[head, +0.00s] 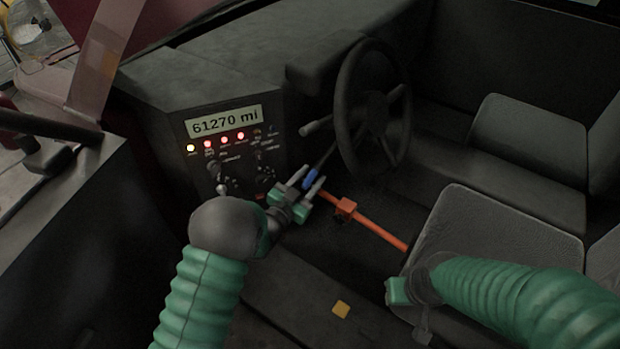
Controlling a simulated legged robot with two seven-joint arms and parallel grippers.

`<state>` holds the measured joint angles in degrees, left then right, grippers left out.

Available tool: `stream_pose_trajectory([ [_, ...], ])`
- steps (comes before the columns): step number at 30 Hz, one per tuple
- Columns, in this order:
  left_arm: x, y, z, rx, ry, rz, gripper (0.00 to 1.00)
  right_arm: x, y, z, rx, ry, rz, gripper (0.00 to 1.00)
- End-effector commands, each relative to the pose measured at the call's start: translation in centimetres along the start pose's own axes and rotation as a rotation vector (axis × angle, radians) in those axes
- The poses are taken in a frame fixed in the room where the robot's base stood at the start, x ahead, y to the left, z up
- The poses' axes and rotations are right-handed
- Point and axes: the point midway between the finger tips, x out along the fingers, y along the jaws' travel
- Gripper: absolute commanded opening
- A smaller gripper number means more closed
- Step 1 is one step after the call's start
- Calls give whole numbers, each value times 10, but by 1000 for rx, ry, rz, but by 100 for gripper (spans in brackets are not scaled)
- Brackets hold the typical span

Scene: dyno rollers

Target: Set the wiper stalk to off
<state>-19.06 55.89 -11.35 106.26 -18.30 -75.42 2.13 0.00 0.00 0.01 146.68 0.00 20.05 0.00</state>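A dark stalk with a blue end (310,179) slants down and left from beneath the steering wheel (373,107). A second, shorter stalk with a grey end (309,129) sticks out left of the wheel. No label shows which one is the wiper stalk. My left gripper (306,182) is in front of the dashboard, its grey fingers apart, with the blue end showing between their tips. I cannot tell whether they touch it. My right gripper (397,291) is low at the right near the seat, its fingers not clear.
The dashboard panel (224,121) reads 61270 mi, with several lit lamps, switches and knobs below. An orange bar (375,230) with an orange block (345,208) runs right from near my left gripper. Grey seats (500,240) fill the right.

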Motion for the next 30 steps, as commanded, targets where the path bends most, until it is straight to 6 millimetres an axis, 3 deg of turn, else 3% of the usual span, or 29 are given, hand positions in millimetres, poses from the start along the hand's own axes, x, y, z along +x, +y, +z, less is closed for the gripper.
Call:
stream_pose_trajectory([
  [1, 0, 0, 0, 0, 0, 0, 32, 0, 0, 0, 0, 0, 0, 36],
  [9, 0, 0, 0, 0, 0, 0, 0, 0, 0, 0, 0, 0, 0, 36],
  [30, 0, 0, 0, 0, 0, 1, 0, 0, 0, 0, 0, 0, 0, 36],
])
